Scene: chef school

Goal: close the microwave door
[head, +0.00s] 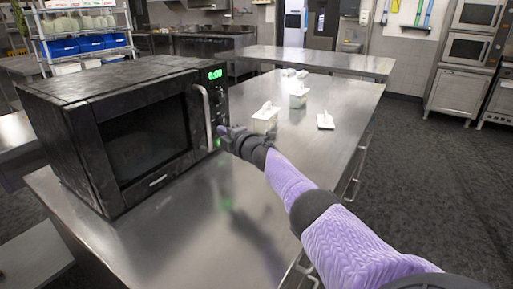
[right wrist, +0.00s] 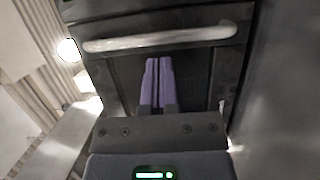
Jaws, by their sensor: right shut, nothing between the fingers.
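The black microwave (head: 65,125) stands on the left part of the steel counter, its green display lit. Its dark-windowed door (head: 145,140) looks flush with the body, with no clear gap showing. The silver door handle (head: 203,117) runs upright near the control panel. In the right wrist view the handle (right wrist: 160,41) crosses the picture as a pale bar. My right gripper (head: 224,135) is at the front of the microwave beside the handle's lower part. Its purple fingers (right wrist: 157,83) are together and empty, pointing at the front; contact cannot be told. My left gripper is not in view.
The steel counter (head: 300,160) has bare room to the right of the microwave. White containers (head: 265,118) and a small white lidded item (head: 325,120) stand farther back on it. A shelf rack with blue bins (head: 90,43) stands behind at the left.

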